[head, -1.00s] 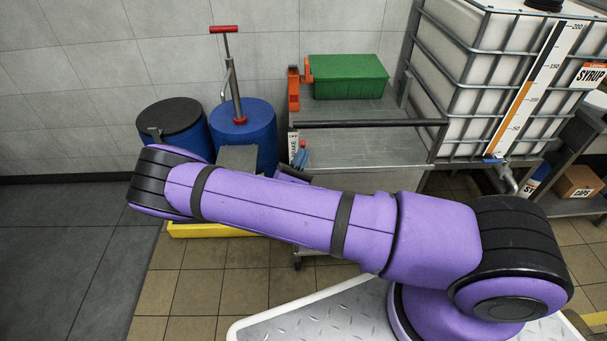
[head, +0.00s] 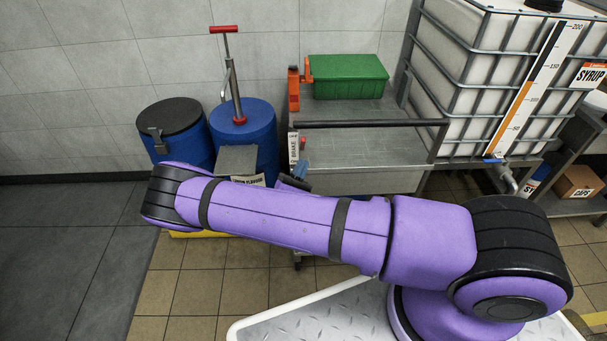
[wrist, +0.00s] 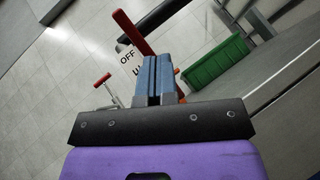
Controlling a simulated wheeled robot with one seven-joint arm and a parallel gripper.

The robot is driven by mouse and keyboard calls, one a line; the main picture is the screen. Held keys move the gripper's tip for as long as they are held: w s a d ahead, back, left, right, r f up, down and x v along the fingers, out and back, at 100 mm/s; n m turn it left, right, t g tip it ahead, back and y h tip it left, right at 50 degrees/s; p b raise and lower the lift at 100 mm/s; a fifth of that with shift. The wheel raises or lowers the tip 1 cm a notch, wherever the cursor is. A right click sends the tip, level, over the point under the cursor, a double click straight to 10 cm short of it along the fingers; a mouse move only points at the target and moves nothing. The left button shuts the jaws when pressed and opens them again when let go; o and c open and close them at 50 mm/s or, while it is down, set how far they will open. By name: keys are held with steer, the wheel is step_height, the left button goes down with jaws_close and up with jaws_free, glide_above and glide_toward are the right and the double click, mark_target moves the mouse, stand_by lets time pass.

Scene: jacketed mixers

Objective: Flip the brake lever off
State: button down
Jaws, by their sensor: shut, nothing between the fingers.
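The brake lever shows as a red bar (wrist: 132,32) in the wrist view, beside a white plate marked OFF (wrist: 127,58). It slants down to behind my fingers. In the head view the plate marked BRAKE (head: 293,147) is on the cart's left end, with a small red part (head: 303,143) next to it. My gripper (wrist: 154,62) is shut and empty, its blue fingers overlapping the lower part of the bar in view. I cannot tell whether they touch it. In the head view its blue fingertips (head: 300,168) are just below the red part.
The metal cart (head: 365,147) has a dark handrail (head: 370,123) and carries a green box (head: 347,77). Blue drums (head: 245,137) stand left of it, one with a red-handled pump (head: 224,29). A caged syrup tank (head: 470,80) stands to the right.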

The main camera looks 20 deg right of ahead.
step_height(320, 180, down, 7)
stand_by(1.2)
steer(key=shift+f, duration=0.2)
step_height(320, 180, down, 5)
steer(key=shift+r, duration=0.1)
stand_by(0.6)
stand_by(0.3)
